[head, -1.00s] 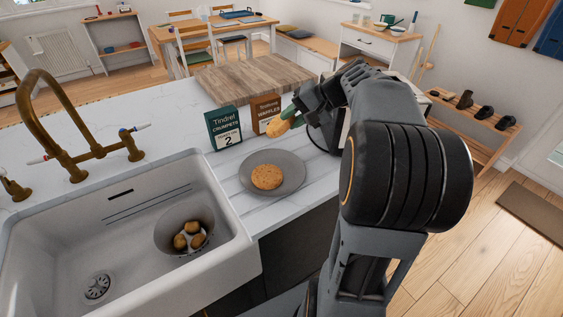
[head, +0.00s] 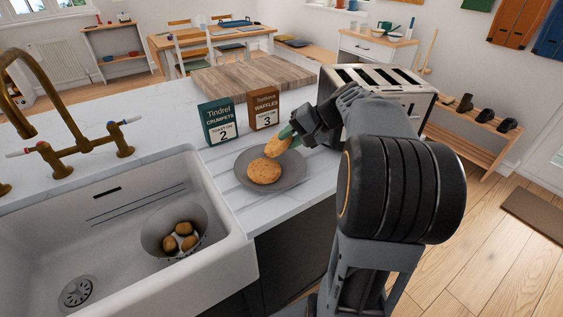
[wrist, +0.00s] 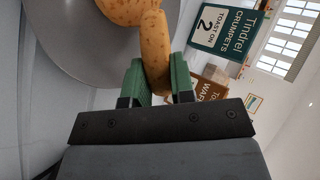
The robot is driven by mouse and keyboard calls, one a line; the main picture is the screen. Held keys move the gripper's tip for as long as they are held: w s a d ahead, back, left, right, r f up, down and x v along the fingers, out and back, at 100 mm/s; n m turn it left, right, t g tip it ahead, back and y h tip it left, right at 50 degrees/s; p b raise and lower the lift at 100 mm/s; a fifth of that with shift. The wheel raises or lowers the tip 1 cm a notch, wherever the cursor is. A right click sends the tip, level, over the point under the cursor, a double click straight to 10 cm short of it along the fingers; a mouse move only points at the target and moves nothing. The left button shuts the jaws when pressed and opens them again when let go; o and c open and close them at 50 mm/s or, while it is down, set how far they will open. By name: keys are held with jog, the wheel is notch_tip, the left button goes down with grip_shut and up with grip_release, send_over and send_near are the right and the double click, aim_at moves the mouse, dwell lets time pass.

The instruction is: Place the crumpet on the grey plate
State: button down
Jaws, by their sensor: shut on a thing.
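The grey plate (head: 296,178) lies on the counter by the sink, with one round golden crumpet (head: 264,171) flat on it. My gripper (head: 287,137) is shut on a second crumpet (head: 278,146), held tilted over the plate's far edge, close to the first one. In the wrist view the held crumpet (wrist: 156,50) stands edge-on between the green fingers. The lying crumpet (wrist: 130,10) and the plate (wrist: 75,50) show beyond it. I cannot tell whether the held crumpet touches the lying one.
A teal crumpets box (head: 218,122) and a brown waffles box (head: 264,108) stand behind the plate. A toaster (head: 385,88) is behind my arm. The sink (head: 60,230) at left holds a colander (head: 158,232) with several potatoes. A wooden board (head: 250,75) lies at the back.

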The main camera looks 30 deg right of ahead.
jog(key=c, duration=1.1)
grip_release()
jog(key=shift+r, duration=0.1)
jog(key=shift+p+v, duration=2.15)
jog(key=shift+v, duration=1.85)
jog(key=r+p, duration=0.2)
jog(key=s+d+r+p, duration=0.1)
jog(key=r+p, duration=0.1)
jog(key=r, duration=0.1)
jog(key=d+r+p, duration=0.1)
jog(key=r+p, duration=0.1)
jog(key=shift+s+r, duration=0.2)
jog(key=shift+r, duration=0.2)
